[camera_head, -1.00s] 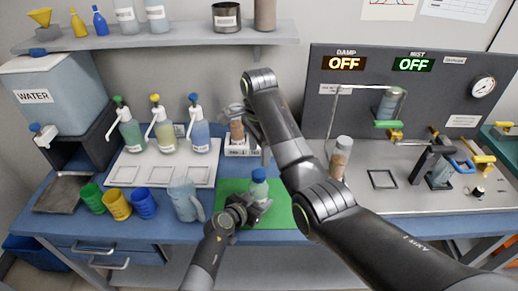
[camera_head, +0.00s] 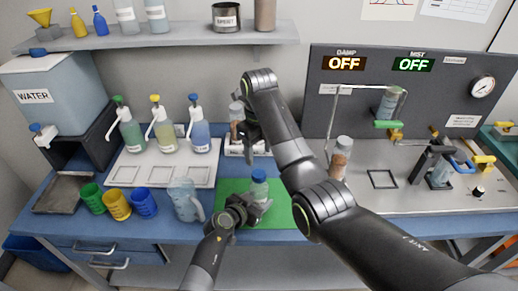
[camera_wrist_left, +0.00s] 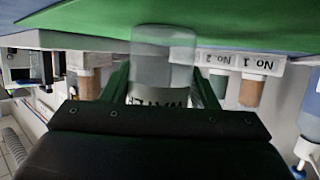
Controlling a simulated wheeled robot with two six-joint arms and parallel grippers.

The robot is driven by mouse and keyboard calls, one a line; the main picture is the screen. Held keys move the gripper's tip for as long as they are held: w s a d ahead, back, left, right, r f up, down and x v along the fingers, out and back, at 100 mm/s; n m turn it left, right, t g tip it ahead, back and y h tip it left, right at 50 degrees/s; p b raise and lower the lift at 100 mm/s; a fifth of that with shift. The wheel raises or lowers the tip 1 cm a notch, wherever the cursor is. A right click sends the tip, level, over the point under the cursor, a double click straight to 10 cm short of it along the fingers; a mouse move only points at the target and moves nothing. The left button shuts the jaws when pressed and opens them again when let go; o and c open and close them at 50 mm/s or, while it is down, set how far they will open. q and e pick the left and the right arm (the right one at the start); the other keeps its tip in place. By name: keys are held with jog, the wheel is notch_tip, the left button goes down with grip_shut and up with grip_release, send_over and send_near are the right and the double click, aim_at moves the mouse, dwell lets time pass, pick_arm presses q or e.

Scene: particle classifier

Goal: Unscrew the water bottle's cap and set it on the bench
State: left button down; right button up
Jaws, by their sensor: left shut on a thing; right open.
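The water bottle (camera_head: 259,188) stands on the green mat (camera_head: 285,212) with a teal-blue cap (camera_head: 259,175) at its top. My left gripper (camera_head: 248,210) is shut around the bottle from the front left. In the left wrist view, which is upside down, the bottle's clear lower part (camera_wrist_left: 163,65) and part of its label show between the fingers; its top is hidden. My right gripper (camera_head: 252,140) is open, behind and above the bottle, by the vial rack, and apart from the cap. Its fingertips are partly hidden by my right arm.
A rack (camera_head: 236,149) holding vials (camera_head: 237,112) stands behind the mat. A clear jug (camera_head: 185,200) is left of the bottle, with coloured cups (camera_head: 117,205) beyond. Another vial (camera_head: 339,158) stands to the right. Blue bench (camera_head: 235,236) shows clear at the front.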

aim_at(259, 173)
notch_tip(259, 173, down, 8)
jog(key=shift+r, duration=0.1)
dwell(0.4)
jog(key=c, duration=1)
